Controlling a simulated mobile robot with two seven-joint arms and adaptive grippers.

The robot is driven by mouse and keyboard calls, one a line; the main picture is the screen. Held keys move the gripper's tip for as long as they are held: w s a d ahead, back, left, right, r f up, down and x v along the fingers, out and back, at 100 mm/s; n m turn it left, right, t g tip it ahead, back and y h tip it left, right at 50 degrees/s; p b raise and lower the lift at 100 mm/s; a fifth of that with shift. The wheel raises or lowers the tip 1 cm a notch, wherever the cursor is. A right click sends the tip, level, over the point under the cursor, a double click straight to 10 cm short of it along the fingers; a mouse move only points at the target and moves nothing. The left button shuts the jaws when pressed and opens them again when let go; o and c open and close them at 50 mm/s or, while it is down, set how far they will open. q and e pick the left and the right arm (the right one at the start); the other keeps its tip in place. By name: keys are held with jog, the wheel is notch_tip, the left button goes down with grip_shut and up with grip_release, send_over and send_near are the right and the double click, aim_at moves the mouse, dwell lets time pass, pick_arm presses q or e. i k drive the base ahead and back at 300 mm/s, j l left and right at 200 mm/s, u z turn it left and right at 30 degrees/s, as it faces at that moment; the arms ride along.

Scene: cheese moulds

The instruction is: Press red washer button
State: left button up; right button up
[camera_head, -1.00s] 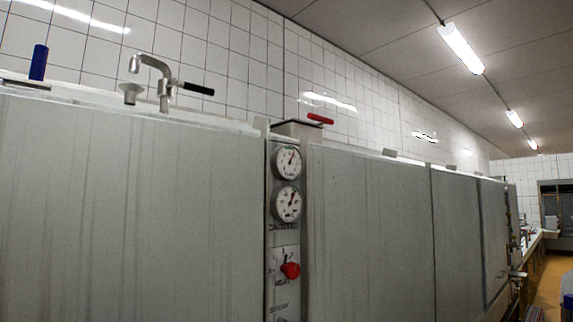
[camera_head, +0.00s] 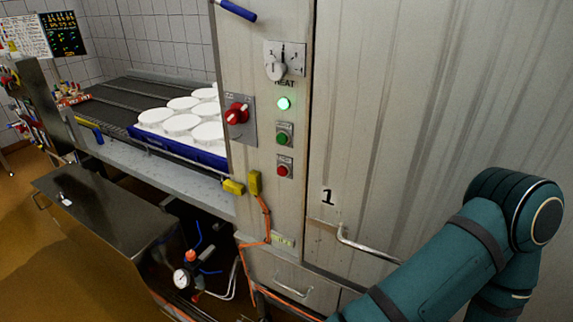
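The washer's control panel (camera_head: 293,195) is a narrow upright metal strip in the middle of the view. A red push button (camera_head: 283,171) sits low on it, below a green push button (camera_head: 284,138) and a lit green lamp (camera_head: 284,103). My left gripper is also out of view.
The large metal washer door (camera_head: 400,120) has a bar handle (camera_head: 360,245) and the number 1. To the left, white cheese moulds stand in a blue tray (camera_head: 190,150) on a conveyor (camera_head: 115,102). Orange cables (camera_head: 245,265) hang below yellow connectors (camera_head: 254,183).

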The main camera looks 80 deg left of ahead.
aim_at(282, 171)
jog(key=u, duration=2.7)
